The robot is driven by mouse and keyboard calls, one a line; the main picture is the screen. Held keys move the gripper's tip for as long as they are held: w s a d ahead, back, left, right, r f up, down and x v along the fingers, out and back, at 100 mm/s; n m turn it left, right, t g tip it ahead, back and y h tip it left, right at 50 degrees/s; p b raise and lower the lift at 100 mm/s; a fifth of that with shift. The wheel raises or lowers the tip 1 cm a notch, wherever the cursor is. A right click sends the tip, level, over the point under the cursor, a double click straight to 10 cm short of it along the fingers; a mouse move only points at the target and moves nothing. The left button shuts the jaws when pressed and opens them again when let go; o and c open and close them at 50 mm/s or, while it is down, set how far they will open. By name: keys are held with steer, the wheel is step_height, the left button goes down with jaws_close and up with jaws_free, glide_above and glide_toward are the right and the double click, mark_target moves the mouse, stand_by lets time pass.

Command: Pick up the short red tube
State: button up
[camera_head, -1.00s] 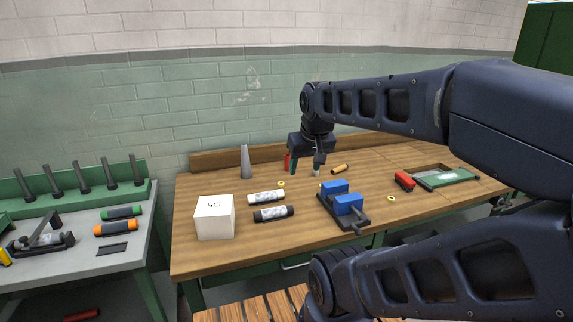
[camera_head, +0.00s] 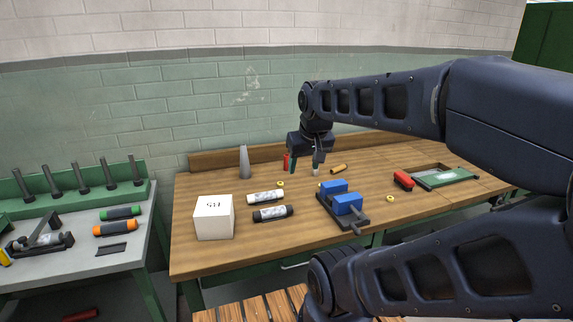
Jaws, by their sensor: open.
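A short red tube (camera_head: 286,161) stands upright at the back of the wooden workbench. It is small in the head view. My gripper (camera_head: 305,167) hangs over the back of the bench with its fingers pointing down. It is open, and nothing shows between its fingers. Its left finger appears just right of the red tube in the picture, and I cannot tell the gap in depth.
A grey cone (camera_head: 244,162) stands left of the tube. A white box (camera_head: 213,217), two labelled cylinders, a blue vise (camera_head: 343,203), a yellow-brown tube (camera_head: 339,168) and a red object (camera_head: 403,180) share the bench (camera_head: 205,262). A wall rises behind.

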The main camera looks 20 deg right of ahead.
steer(key=w+d+r+n+h, duration=0.1)
steer(key=w+d+n, duration=0.1)
steer(key=w+n, duration=0.35)
steer(key=w+d+r+n+h, duration=0.1)
steer(key=w+d+n, duration=0.1)
steer(key=w, duration=0.7)
steer(key=n+h, duration=0.2)
steer(key=n, duration=1.9)
glide_above(287, 161)
steer(key=s+a, duration=0.3)
step_height(287, 161, down, 22)
steer(key=shift+n+t, duration=0.25)
steer(key=shift+t, duration=0.15)
steer(key=shift+x, duration=5.85)
steer(key=shift+w+r, duration=0.1)
steer(key=c, duration=1)
